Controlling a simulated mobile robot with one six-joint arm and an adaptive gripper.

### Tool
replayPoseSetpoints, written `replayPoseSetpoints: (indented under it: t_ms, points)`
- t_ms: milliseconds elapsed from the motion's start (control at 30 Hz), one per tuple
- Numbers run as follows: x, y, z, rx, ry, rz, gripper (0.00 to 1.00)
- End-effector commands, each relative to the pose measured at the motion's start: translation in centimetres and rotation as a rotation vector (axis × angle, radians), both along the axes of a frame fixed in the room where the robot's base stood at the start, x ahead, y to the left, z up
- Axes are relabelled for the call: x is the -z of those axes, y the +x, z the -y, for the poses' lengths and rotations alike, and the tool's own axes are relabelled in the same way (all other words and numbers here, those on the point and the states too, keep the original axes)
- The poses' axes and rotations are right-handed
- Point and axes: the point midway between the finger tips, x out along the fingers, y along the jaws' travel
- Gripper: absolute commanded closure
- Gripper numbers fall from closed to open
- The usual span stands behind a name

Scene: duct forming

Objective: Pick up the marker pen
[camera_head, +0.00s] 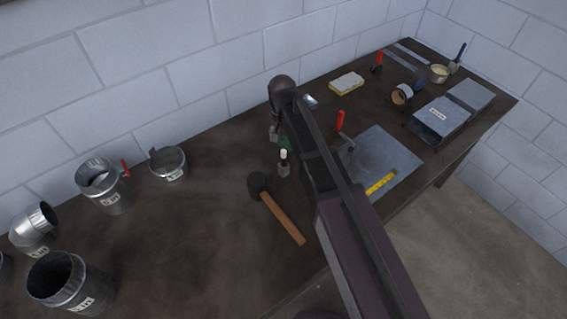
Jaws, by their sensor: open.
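My gripper (279,153) is over the middle of the dark workbench, its jaws apart, partly hidden by my own arm. A small green piece (287,143) shows between or just behind the jaws, beside my arm. It may be the marker pen, but it is too small and too covered to tell. I cannot tell whether it touches a finger. No other clear marker pen shows in this view.
A mallet (279,215) lies in front of my gripper. A metal sheet (385,152) with a yellow rule (381,183) and a red-handled tool (340,121) are to the right. A sponge (346,82) lies behind. Metal duct pieces (103,186) stand left. The bench between is clear.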

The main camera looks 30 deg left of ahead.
Motion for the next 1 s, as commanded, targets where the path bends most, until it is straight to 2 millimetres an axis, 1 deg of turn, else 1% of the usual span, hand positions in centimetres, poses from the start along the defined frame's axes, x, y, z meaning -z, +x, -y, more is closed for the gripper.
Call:
replayPoseSetpoints:
  t_ms: [33, 700, 833, 1000]
  points:
    - [0.8, 0.0, 0.0, 0.000, 0.000, 0.000, 0.30]
    - [6.0, 0.1, 0.1, 0.000, 0.000, 0.000, 0.30]
    - [6.7, 0.1, 0.1, 0.000, 0.000, 0.000, 0.30]
    - [7.1, 0.1, 0.1, 0.001, 0.000, 0.000, 0.30]
